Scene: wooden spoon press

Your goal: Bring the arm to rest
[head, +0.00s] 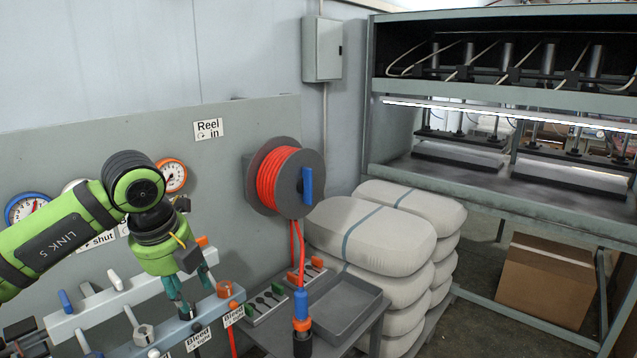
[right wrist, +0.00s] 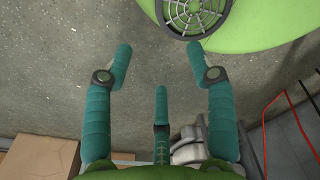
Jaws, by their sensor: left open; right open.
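My left arm comes in from the left in the head view. My left gripper (head: 183,305) points down with its teal fingers at the pale valve manifold (head: 95,318), close to the "Bleed" labels. It is open; whether its fingertips touch the manifold I cannot tell. My right gripper (right wrist: 160,58) shows only in the right wrist view. Its teal fingers are spread wide with nothing between them, over a grey speckled floor (right wrist: 60,80).
A hose reel (head: 280,180) with orange hose is on the panel. A grey tray (head: 340,308) lies on a low table. Stacked white bales (head: 372,232), a press frame (head: 470,196) and a cardboard box (head: 545,280) stand right. The right wrist view shows red bars (right wrist: 290,112) at right.

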